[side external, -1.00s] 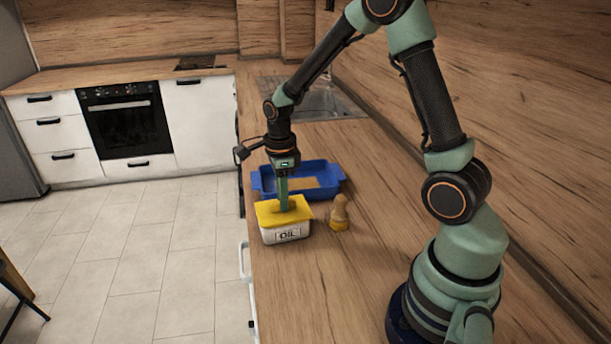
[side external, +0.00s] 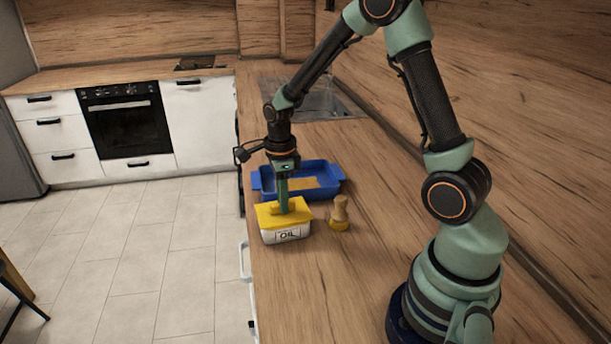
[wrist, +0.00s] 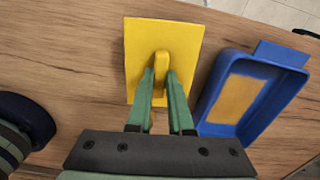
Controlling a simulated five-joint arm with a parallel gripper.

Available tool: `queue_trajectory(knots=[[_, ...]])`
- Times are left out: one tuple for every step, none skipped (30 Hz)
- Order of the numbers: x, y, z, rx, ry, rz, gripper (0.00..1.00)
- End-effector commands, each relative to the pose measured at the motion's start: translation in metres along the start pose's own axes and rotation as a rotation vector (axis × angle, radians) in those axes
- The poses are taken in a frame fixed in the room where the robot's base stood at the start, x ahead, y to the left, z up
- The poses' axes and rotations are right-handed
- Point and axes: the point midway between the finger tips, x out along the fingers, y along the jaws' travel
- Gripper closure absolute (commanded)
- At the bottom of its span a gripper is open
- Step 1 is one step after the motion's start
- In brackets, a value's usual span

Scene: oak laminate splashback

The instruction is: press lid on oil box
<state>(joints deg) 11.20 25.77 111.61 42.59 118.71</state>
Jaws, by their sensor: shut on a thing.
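The white oil box (side external: 287,236), with its OIL label facing the camera, stands on the counter near its left edge in the side external view. The flat yellow lid (side external: 270,217) lies over the top of the box and looks nearly level; I cannot tell whether its rim is fully seated. My gripper (side external: 283,205) points down from above and is shut on the lid's raised grip. In the wrist view, the fingers (wrist: 162,82) flank the yellow grip of the lid (wrist: 140,45). The lid hides the box there.
A blue tray (side external: 332,180) with a tan patch inside stands just behind the box. The counter (side external: 320,285) in front is clear.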

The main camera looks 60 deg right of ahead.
Motion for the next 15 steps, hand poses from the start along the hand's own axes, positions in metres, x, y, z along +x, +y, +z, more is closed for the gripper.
queue_trajectory(knots=[[0.0001,0.0,0.0,0.0,0.0,0.0,1.0],[0.0001,0.0,0.0,0.0,0.0,0.0,1.0],[0.0001,0.0,0.0,0.0,0.0,0.0,1.0],[0.0001,0.0,0.0,0.0,0.0,0.0,1.0],[0.0001,0.0,0.0,0.0,0.0,0.0,1.0],[0.0001,0.0,0.0,0.0,0.0,0.0,1.0],[0.0001,0.0,0.0,0.0,0.0,0.0,1.0],[0.0001,0.0,0.0,0.0,0.0,0.0,1.0],[0.0001,0.0,0.0,0.0,0.0,0.0,0.7],[0.0001,0.0,0.0,0.0,0.0,0.0,0.58],[0.0,0.0,0.0,0.0,0.0,0.0,0.47],[0.0,0.0,0.0,0.0,0.0,0.0,0.46],[0.0,0.0,0.0,0.0,0.0,0.0,0.46],[0.0,0.0,0.0,0.0,0.0,0.0,0.46],[0.0,0.0,0.0,0.0,0.0,0.0,0.46]])
